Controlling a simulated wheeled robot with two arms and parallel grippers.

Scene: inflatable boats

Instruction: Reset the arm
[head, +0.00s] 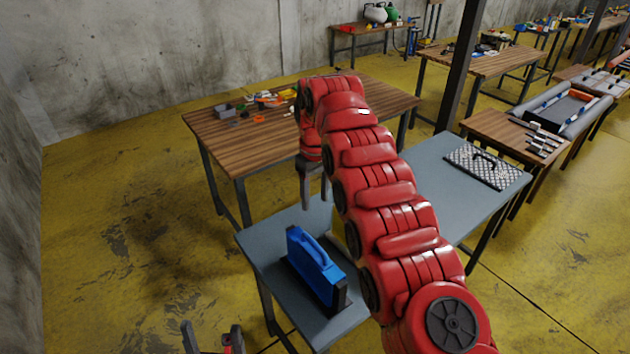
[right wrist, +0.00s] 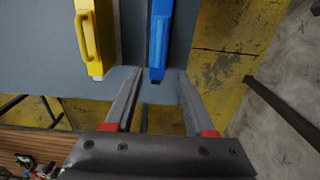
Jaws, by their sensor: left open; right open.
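My right arm, red and segmented, reaches across the head view. Its gripper (head: 315,190) points down above the far side of the grey table (head: 285,222). In the right wrist view the right gripper (right wrist: 158,76) is open and empty, with the end of a blue case (right wrist: 158,45) just beyond the gap between its fingertips. The blue case (head: 312,265) stands upright on the table, in a dark holder. A yellow case (right wrist: 95,40) stands beside it, mostly hidden by my arm in the head view. My left gripper (head: 212,332) is open and empty at the bottom edge.
A wooden table (head: 240,150) with small parts stands behind. A patterned metal case (head: 485,165) lies on the right part of the grey surface. A dark post (head: 463,65) rises behind that. Yellow floor on the left is clear.

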